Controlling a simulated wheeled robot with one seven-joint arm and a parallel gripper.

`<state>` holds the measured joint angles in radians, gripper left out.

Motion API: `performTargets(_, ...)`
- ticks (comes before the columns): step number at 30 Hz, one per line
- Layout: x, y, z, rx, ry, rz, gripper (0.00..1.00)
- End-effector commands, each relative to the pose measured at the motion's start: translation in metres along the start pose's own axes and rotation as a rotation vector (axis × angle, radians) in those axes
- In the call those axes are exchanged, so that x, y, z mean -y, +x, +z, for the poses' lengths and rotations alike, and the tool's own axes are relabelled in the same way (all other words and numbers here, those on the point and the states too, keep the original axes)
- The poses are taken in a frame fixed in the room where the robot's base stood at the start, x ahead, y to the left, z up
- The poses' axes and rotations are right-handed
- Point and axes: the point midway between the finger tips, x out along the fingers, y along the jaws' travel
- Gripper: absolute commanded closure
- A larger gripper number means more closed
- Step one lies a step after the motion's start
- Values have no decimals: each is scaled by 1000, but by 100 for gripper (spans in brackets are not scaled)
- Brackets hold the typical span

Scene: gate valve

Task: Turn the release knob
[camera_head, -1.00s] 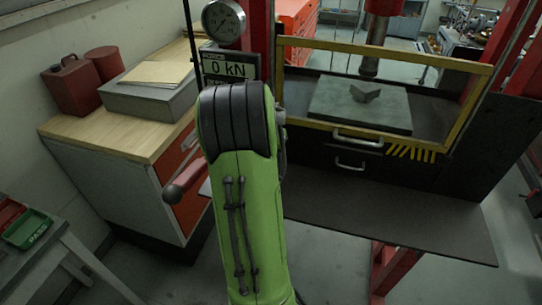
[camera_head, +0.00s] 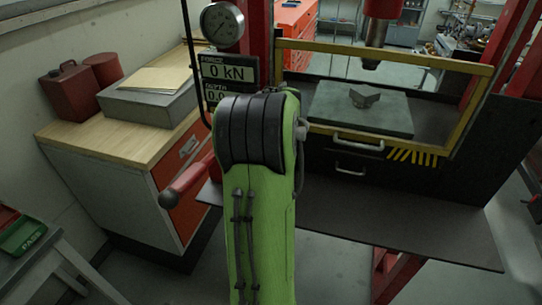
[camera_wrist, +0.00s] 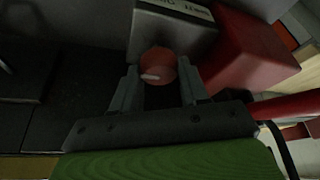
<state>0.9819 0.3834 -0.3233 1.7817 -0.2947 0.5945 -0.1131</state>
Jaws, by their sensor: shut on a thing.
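The release knob (camera_wrist: 155,64) is round and red with a white pointer mark, seen in the wrist view below a pale labelled box (camera_wrist: 175,28). My gripper (camera_wrist: 159,72) has one finger on each side of the knob and is shut on it. The pointer mark lies nearly level, toward the left of the knob. In the head view my green arm hides both the knob and the gripper.
The press has a yellow-framed guard (camera_head: 480,90), a gauge (camera_head: 222,24) and a display (camera_head: 229,72) reading 0 kN. A red-handled lever (camera_head: 186,184) sticks out left of my arm. A dark shelf (camera_head: 400,222) lies clear at right.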

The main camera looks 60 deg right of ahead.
Motion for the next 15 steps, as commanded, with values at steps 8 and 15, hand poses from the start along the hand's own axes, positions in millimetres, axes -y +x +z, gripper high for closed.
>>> performTargets(8,0,0,-1,-2,-6,-1,86)
performTargets(15,0,0,-1,-2,-6,-1,38)
